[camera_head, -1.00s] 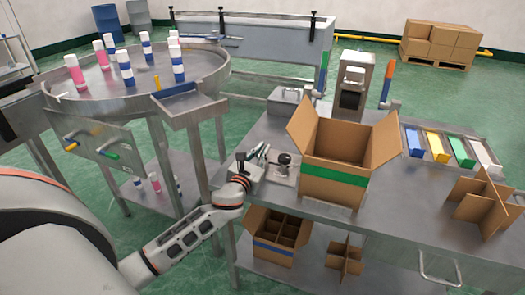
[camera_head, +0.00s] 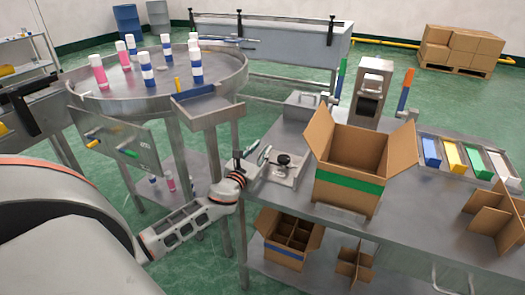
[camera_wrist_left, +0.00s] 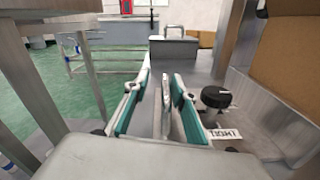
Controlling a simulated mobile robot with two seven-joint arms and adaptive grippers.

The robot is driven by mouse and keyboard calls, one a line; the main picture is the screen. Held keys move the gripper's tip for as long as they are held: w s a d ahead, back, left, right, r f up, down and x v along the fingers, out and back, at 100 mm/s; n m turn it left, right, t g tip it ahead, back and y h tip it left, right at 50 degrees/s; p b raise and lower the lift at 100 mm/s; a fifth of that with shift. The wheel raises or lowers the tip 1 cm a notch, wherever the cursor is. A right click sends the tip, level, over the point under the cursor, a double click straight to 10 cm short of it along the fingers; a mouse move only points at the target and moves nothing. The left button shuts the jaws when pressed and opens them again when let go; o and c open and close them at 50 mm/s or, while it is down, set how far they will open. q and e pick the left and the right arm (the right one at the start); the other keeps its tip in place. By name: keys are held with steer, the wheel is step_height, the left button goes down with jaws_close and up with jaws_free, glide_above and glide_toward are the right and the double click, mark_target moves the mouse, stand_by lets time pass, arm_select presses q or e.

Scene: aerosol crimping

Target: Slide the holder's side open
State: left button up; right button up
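The holder (camera_head: 279,178) is a low metal fixture with a black knob (camera_head: 284,160) on the table's near left corner. In the left wrist view the knob (camera_wrist_left: 216,97) stands right of the fingers, beside a partly hidden printed label. My left gripper (camera_head: 252,160) is at the holder's left side. In the wrist view its two teal-padded fingers (camera_wrist_left: 159,108) are spread apart, with an upright thin metal plate (camera_wrist_left: 167,92) between them. The plate is nearer the right finger; I see a gap on the left and cannot tell whether the right finger touches it. My right gripper is not in view.
An open cardboard box (camera_head: 345,190) with a green band stands right of the holder. A metal lidded box (camera_head: 301,106) and an upright machine (camera_head: 371,95) stand behind. A round table (camera_head: 130,90) with several cans is at left.

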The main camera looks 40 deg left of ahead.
arm_select(q)
steer(key=shift+d, duration=0.15)
steer(key=shift+s+d+f, duration=0.1)
steer(key=shift+s+d, duration=0.05)
steer(key=shift+s, duration=0.3)
steer(key=v, duration=1.1)
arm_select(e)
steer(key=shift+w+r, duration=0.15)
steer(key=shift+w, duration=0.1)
